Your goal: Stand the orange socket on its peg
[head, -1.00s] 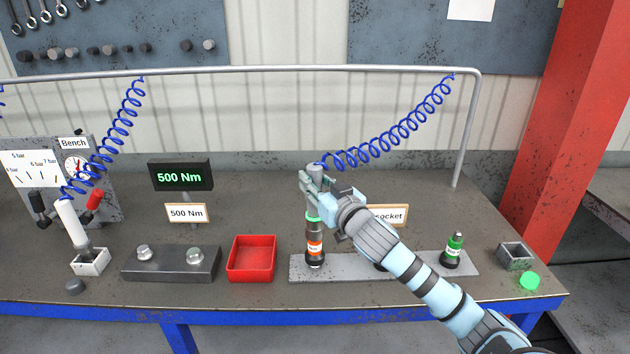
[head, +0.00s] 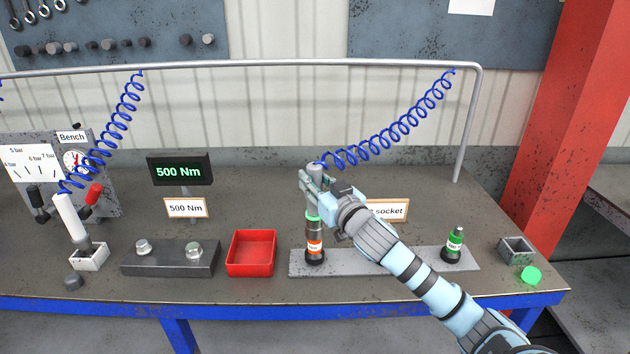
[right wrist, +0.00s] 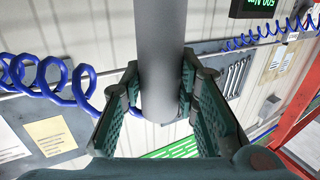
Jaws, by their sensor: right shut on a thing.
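My right gripper (head: 318,188) is shut on a grey upright tool, whose smooth cylinder (right wrist: 160,60) stands between the fingers in the right wrist view. The tool has a glowing green ring below the gripper. The orange socket (head: 315,248), dark with an orange band, is upright directly under the tool, in line with it. Its black base is at the left end of the grey rail (head: 345,264). The peg is hidden, and I cannot tell whether the socket is still joined to the tool. My left gripper is not in view.
A green-banded socket (head: 455,246) stands toward the rail's right end. A red tray (head: 251,270) lies left of the rail. A small grey box (head: 516,250) and green button (head: 530,275) are at right. A blue coiled hose (head: 390,128) runs to the tool. My forearm covers the rail's middle.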

